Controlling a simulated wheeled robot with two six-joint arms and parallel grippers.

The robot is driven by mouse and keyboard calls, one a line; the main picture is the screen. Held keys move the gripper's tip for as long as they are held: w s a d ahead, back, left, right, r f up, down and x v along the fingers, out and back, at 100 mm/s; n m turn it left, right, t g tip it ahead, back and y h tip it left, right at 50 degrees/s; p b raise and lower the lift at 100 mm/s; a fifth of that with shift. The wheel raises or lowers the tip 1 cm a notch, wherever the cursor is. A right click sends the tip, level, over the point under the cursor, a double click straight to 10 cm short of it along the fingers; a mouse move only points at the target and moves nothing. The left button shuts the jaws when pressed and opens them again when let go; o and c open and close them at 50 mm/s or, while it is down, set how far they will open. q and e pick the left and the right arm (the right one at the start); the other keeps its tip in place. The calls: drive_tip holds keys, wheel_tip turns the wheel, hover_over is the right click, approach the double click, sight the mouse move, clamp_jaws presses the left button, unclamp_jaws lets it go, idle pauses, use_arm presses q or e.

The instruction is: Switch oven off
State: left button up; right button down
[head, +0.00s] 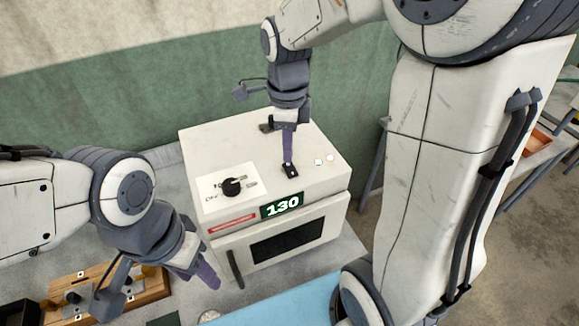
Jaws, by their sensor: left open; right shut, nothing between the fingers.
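The oven (320,185) is a white box with a dark door window, and its green display reads 130. A black knob (232,187) sits on a white label panel on the oven's top, near the left front corner. My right gripper (290,170) points down over the oven top, to the right of the knob and apart from it. It is shut and empty; I cannot tell whether its tip touches the top. My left gripper (207,276) is open and empty, in front of the oven's left side and low in the view.
A wooden block (148,283) with dark fittings lies at lower left. A blue surface (285,306) is in front. A green wall stands behind the oven.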

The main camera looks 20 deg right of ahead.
drive_tip(key=shift+f+b, duration=0.6)
drive_tip(key=shift+f, duration=0.3)
drive_tip(key=shift+r, duration=0.15)
wheel_tip(320, 180, up, 7)
drive_tip(key=p, duration=0.6)
drive_tip(key=shift+p, duration=0.4)
